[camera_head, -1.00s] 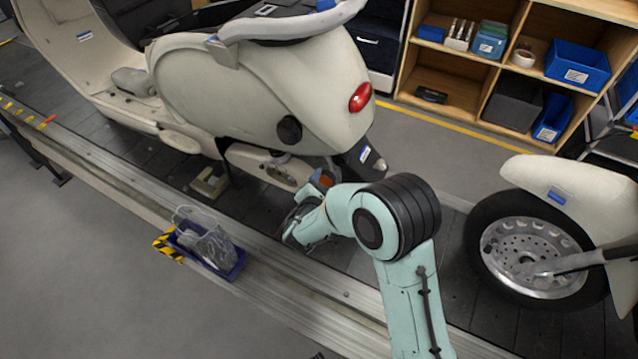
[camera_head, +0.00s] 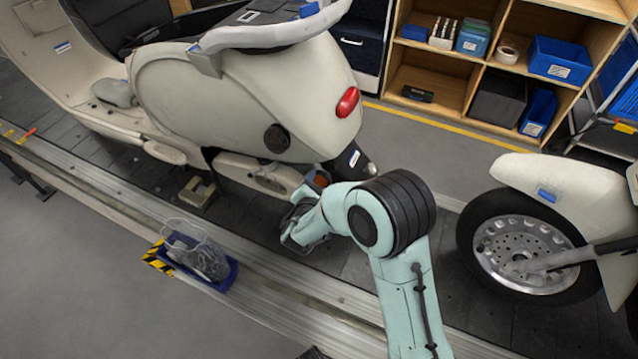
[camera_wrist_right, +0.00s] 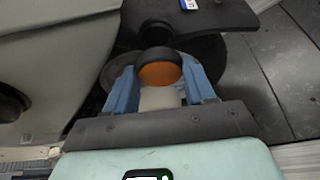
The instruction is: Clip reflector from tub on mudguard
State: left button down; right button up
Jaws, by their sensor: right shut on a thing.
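The orange round reflector (camera_wrist_right: 160,73) with a dark rim is between the blue fingers of my right gripper (camera_wrist_right: 161,84), which is shut on it. In the head view the reflector (camera_head: 321,179) shows small beside the black mudguard (camera_head: 348,165) at the scooter's rear. In the wrist view the mudguard (camera_wrist_right: 215,18) lies just beyond the reflector, with a dark round part between them. I cannot tell whether reflector and mudguard touch. The blue tub (camera_head: 222,283) stands on the conveyor's near edge, with clear bag-like material in it. My left gripper is not in view.
The cream scooter (camera_head: 190,85) with a red tail lamp (camera_head: 347,102) stands on the slat conveyor. Another scooter's wheel (camera_head: 525,255) stands to the right of my arm. A wooden shelf (camera_head: 470,65) with bins is behind. The grey floor at lower left is clear.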

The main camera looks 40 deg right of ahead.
jog(key=shift+d, duration=0.2)
dwell(0.6)
jog(key=shift+w+d+b, duration=0.35)
jog(key=shift+d, duration=0.25)
jog(key=shift+w+d+b, duration=0.3)
jog(key=shift+d+b, duration=0.05)
jog(key=shift+d, duration=0.25)
jog(key=shift+w+d+r, duration=0.1)
jog(key=shift+d, duration=0.1)
dwell(0.5)
jog(key=o, duration=1.1)
jog(key=v, duration=1.3)
jog(key=shift+a, duration=0.15)
